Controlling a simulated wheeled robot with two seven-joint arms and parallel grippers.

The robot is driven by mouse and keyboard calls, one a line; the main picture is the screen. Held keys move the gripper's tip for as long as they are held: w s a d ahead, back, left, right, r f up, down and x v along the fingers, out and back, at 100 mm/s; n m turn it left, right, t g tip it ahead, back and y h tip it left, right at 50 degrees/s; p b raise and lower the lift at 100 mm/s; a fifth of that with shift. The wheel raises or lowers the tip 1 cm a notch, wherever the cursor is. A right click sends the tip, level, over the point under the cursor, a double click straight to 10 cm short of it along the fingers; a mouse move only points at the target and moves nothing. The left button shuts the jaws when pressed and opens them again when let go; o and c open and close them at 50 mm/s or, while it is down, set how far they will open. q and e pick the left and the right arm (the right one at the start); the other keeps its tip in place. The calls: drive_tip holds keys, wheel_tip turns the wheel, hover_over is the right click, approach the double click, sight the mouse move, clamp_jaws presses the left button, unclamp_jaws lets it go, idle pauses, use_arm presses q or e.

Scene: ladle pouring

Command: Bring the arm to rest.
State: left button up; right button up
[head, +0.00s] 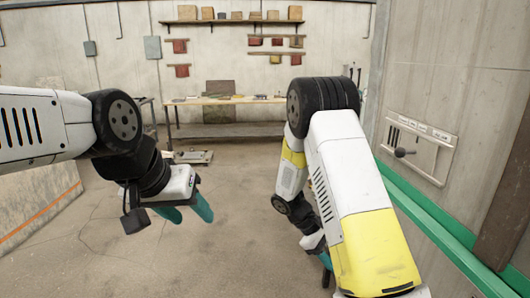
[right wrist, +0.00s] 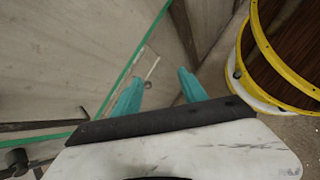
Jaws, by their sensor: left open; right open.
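My left gripper (head: 190,212) hangs over the bare floor at left of centre in the head view. Its two teal fingers are apart, with nothing between them. My right arm comes down at right of centre in the head view, and its gripper (head: 326,260) is mostly hidden behind my own arm. In the right wrist view the two teal fingers of the right gripper (right wrist: 160,88) stand apart and empty. No ladle shows in either view.
A workbench (head: 225,101) stands at the back wall, below a shelf (head: 232,22) with boxes. A green rail (head: 440,225) and a lever panel (head: 418,140) are on the right wall. A brown round thing with yellow bands (right wrist: 290,50) stands right in the right wrist view. The middle floor is clear.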

drive_tip(key=s+a+r+m+t+y, duration=0.2)
drive_tip(key=s+r, duration=0.3)
drive_tip(key=r, duration=0.4)
drive_tip(key=s+a+r+m+t+y, duration=0.3)
drive_tip(key=s+r+m+t+y, duration=0.1)
drive_tip(key=r, duration=0.5)
drive_tip(key=s+a+r+m+t+y, duration=0.2)
drive_tip(key=s+r+t+y, duration=0.1)
drive_tip(key=s+r, duration=0.4)
wheel_tip(320, 180, up, 3)
drive_tip(key=shift+a+m+y, duration=0.3)
drive_tip(key=shift+m+y, duration=0.1)
drive_tip(key=shift+y, duration=0.2)
